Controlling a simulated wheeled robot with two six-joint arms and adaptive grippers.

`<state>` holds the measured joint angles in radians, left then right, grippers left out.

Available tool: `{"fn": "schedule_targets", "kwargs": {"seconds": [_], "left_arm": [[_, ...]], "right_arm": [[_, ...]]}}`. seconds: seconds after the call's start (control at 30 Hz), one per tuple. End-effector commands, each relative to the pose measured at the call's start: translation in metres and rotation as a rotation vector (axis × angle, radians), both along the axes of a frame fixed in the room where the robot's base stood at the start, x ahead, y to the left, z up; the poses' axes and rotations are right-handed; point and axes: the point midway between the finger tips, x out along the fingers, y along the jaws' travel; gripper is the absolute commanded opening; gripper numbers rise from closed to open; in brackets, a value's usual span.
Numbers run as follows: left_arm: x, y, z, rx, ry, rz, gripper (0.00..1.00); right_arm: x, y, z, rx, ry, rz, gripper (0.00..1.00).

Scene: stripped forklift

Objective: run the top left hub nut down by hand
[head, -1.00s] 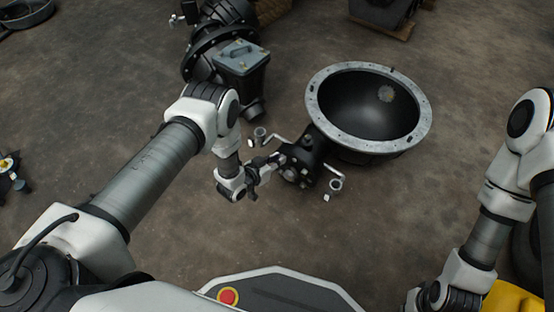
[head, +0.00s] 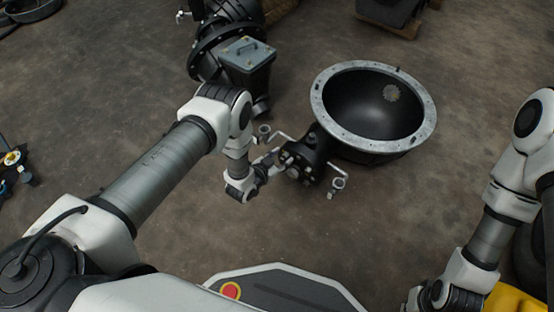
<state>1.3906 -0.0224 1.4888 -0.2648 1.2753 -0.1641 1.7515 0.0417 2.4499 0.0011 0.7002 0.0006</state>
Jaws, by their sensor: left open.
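The black hub (head: 309,153) sits at the near-left side of a large bowl-shaped housing, its face with several small bright nuts (head: 290,160) turned toward me. The nuts are too small to tell apart, and the top left one is partly hidden by my gripper. My left gripper (head: 277,160) is open at the left edge of the hub face, its fingertips close to the upper left nuts. I cannot tell whether they touch. My right arm comes in at the right; its gripper is outside the picture.
The black housing with a grey flange (head: 421,130) stands behind the hub. Bent handles with cups (head: 338,184) stick out on both sides of the hub. A dark machine with a grey-lidded box (head: 247,62) stands behind my left arm. The floor in front is clear.

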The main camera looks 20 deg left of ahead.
Motion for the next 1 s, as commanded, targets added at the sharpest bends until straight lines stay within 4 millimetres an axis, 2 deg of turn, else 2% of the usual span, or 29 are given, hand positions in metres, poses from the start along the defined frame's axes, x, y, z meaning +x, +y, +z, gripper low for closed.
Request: {"fn": "schedule_targets", "kwargs": {"seconds": [0.17, 0.4, 0.53, 0.63, 0.9, 1.0], "left_arm": [[-0.024, 0.008, 0.01, 0.0, 0.004, 0.001, 0.47], [-0.079, 0.025, 0.033, -0.001, 0.004, 0.003, 0.47], [-0.098, 0.031, 0.041, 0.0, 0.002, 0.003, 0.47], [-0.104, 0.032, 0.044, 0.001, 0.001, 0.001, 0.47], [-0.104, 0.032, 0.045, 0.0, 0.0, 0.001, 0.47], [-0.098, 0.032, 0.056, 0.0, -0.015, 0.0, 0.47]], "right_arm": [[0.0, 0.0, 0.0, 0.0, 0.0, 0.0, 0.0], [0.0, 0.0, 0.0, 0.0, 0.0, 0.0, 0.0], [0.0, 0.0, 0.0, 0.0, 0.0, 0.0, 0.0], [0.0, 0.0, 0.0, 0.0, 0.0, 0.0, 0.0], [0.0, 0.0, 0.0, 0.0, 0.0, 0.001, 0.0], [0.0, 0.0, 0.005, 0.0, 0.001, 0.002, 0.0]]}}
